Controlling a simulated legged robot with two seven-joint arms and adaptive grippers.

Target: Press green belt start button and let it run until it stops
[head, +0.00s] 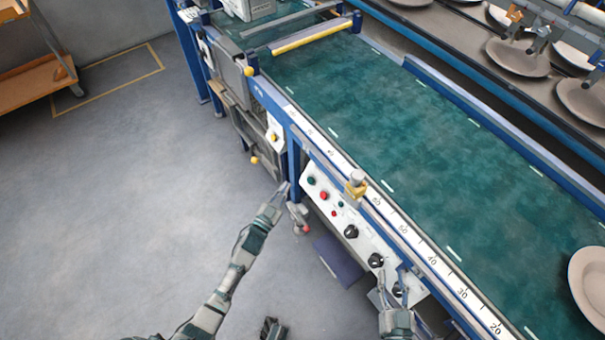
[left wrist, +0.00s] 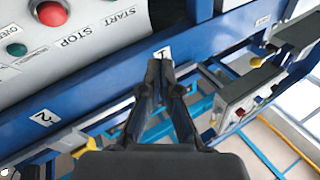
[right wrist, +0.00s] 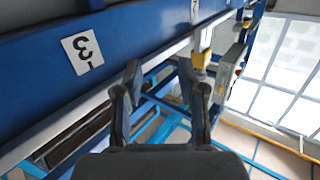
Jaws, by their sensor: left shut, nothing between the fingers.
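The white control panel (head: 330,205) on the side of the belt frame has a green button (head: 311,181) at its upper left end, with red buttons (head: 323,195) beside it. In the left wrist view, the panel shows START and STOP labels, a red button (left wrist: 51,12) and a green button (left wrist: 17,49). The button by the START label is out of that view. My left gripper (head: 284,188) is shut and empty, just left of the panel's green end, near the blue frame (left wrist: 160,60). My right gripper (head: 391,274) is open and empty by the panel's lower knobs.
The green belt (head: 400,130) runs beside the panel, with a plate (head: 590,285) at its lower right. Black knobs (head: 351,231) sit along the panel. A second line with plates (head: 517,57) lies at the back.

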